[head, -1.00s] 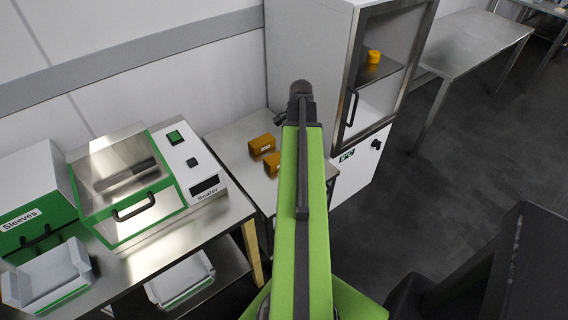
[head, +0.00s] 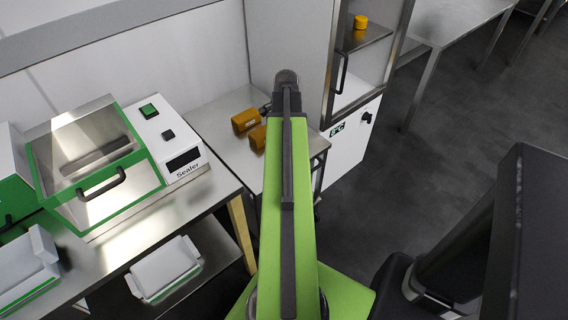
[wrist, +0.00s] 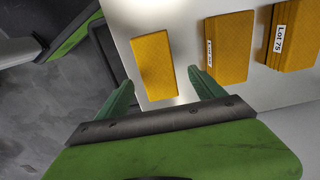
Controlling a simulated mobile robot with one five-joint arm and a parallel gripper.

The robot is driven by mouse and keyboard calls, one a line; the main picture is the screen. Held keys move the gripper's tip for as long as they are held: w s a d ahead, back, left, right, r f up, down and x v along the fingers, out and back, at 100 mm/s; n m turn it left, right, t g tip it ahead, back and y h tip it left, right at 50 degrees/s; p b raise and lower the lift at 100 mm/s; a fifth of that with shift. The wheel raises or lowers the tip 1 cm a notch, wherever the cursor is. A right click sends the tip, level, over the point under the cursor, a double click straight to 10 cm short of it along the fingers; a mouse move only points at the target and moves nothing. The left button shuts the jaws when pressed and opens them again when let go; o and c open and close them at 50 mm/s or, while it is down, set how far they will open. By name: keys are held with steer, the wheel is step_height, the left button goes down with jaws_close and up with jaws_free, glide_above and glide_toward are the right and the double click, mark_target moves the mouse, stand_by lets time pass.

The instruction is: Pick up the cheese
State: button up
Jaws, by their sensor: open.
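Yellow-orange cheese blocks lie on a small steel table (head: 212,112) in the head view. Two show there, a farther block (head: 245,120) and a nearer block (head: 258,138) partly behind my arm. The wrist view shows a plain block (wrist: 153,62), a narrow-labelled block (wrist: 230,48) and blocks labelled "Lot 75" (wrist: 293,38). My gripper (wrist: 161,82) is open and empty. Its green fingers lie on either side of the plain block's lower end in the picture; the height gap cannot be told. My arm hides the gripper in the head view.
A sealer (head: 100,165) on a steel bench (head: 190,212) stands left of the cheese table. A cabinet (head: 290,50) with a glass door and a round yellow piece (head: 360,22) inside stands behind at right. Dark floor (head: 440,110) on the right is clear.

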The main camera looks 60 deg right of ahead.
steer(key=shift+f, duration=0.25)
steer(key=f+b, duration=0.5)
steer(key=shift+a+f, duration=0.25)
steer(key=shift+a, duration=0.15)
steer(key=shift+r, duration=0.2)
steer(key=shift+c, duration=0.5)
jaws_close()
